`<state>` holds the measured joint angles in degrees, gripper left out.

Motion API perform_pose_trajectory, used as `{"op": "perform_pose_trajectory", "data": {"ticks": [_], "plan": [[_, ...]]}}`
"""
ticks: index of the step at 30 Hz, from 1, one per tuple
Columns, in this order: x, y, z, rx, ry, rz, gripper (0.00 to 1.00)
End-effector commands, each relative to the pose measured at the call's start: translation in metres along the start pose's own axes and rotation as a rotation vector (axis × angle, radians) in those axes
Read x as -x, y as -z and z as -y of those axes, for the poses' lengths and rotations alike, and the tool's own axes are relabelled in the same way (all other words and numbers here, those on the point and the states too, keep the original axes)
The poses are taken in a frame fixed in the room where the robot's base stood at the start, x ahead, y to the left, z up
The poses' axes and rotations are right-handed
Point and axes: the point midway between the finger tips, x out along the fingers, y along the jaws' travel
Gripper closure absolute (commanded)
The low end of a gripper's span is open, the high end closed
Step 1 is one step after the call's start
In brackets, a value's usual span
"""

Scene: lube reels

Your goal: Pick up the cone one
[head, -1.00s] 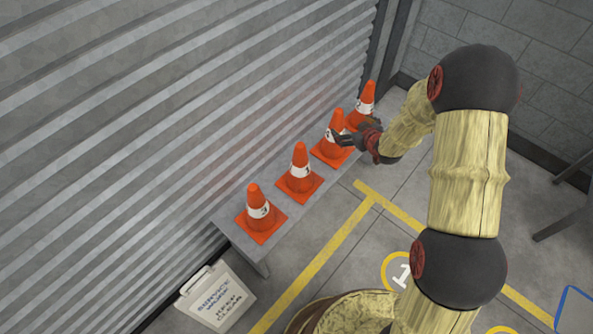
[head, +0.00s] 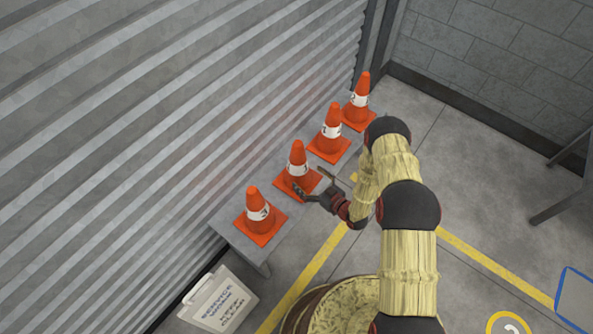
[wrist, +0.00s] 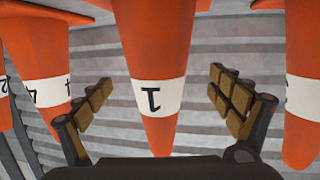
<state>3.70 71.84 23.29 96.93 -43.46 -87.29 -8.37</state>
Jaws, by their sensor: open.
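The cone marked 1 (head: 298,166) is orange with a white band and stands upright on a low grey bench in the head view. In the wrist view the cone marked 1 (wrist: 150,70) appears upside down, its numeral clear, in the centre between my fingers. My gripper (head: 313,181) is open, just in front of this cone, with one finger toward each side. In the wrist view the fingers of my gripper (wrist: 160,92) flank the cone with visible gaps and do not grip it.
Similar cones stand in the same row: one marked 3 (head: 259,216) nearer, and two farther, the middle one (head: 331,133) and the end one (head: 360,101). A ribbed shutter (head: 150,130) rises behind the bench (head: 238,236). A white sign (head: 219,299) stands at front left.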

Motion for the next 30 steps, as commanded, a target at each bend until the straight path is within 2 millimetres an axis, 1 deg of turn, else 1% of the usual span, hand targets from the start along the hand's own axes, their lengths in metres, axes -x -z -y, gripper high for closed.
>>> {"op": "perform_pose_trajectory", "data": {"ticks": [1,8,12,16,19,25,30], "plan": [[-0.007,-0.001,0.001,0.003,0.003,-0.002,0.08],[-0.031,0.002,-0.001,0.003,0.002,-0.001,0.08],[-0.051,0.004,-0.003,0.003,0.003,-0.001,0.08],[-0.066,0.005,-0.004,0.002,0.001,0.000,0.08],[-0.070,0.006,-0.004,0.001,0.001,0.000,0.08],[-0.070,0.007,-0.004,0.001,0.000,0.001,0.08],[-0.070,0.007,-0.004,0.001,0.000,0.001,0.17]]}}
